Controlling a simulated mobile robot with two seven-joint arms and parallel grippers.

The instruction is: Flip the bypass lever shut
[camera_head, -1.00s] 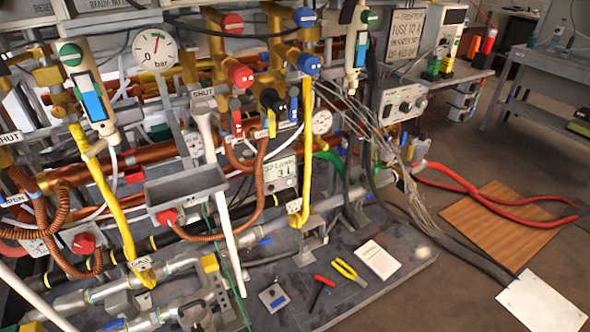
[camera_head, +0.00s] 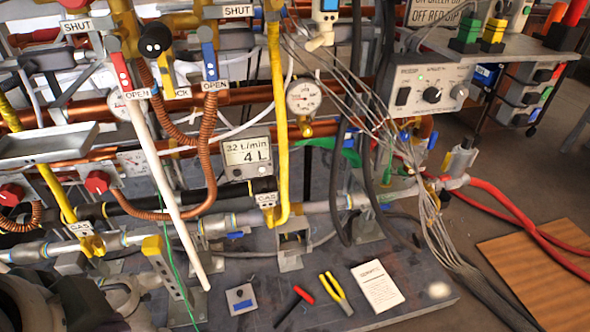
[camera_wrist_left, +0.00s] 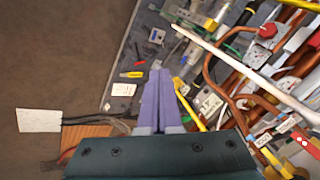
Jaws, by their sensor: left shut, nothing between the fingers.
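A red lever (camera_head: 121,72) and a blue lever (camera_head: 209,62) hang on the pipework in the head view. Each has a SHUT label above and an OPEN label at its lower end, and both point down at OPEN. No label that I can read says which one is the bypass lever. My left gripper (camera_wrist_left: 160,73) shows in the left wrist view with its two pale purple fingers together and nothing between them. It is over the bench area, apart from the levers. My right gripper is in neither view.
A white pole (camera_head: 160,180) slants in front of the pipes. A yellow pipe (camera_head: 279,120), a gauge (camera_head: 304,97) and a flow display (camera_head: 247,152) stand nearby. Pliers (camera_head: 337,292), a red-handled tool (camera_head: 297,302) and a booklet (camera_head: 377,286) lie on the bench plate. Loose cables hang to the right.

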